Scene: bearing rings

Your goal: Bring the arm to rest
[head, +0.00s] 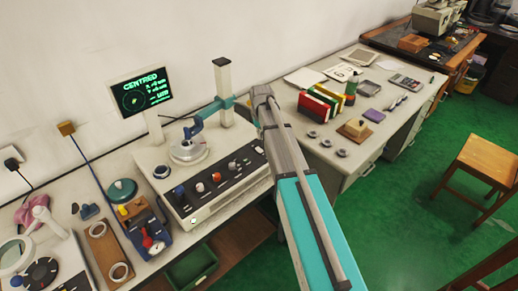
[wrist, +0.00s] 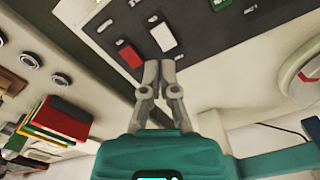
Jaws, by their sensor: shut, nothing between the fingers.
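My gripper (wrist: 160,70) is shut and empty in the wrist view, its grey fingertips together. It is over the control panel of the measuring machine, with a red knob (wrist: 130,55) and a white knob (wrist: 161,37) just beyond the tips. My teal and grey arm (head: 305,195) reaches up from the bottom of the head view, its upper end right of the machine's post. I cannot make out the fingers there. The measuring machine (head: 168,177) has a round stage (head: 188,150) with a ring-like top. Its screen (head: 140,92) reads CENTRED.
Several loose rings (head: 341,153) and upright coloured binders (head: 318,102) are on the right bench. A wooden stool (head: 485,160) is on the green floor at right.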

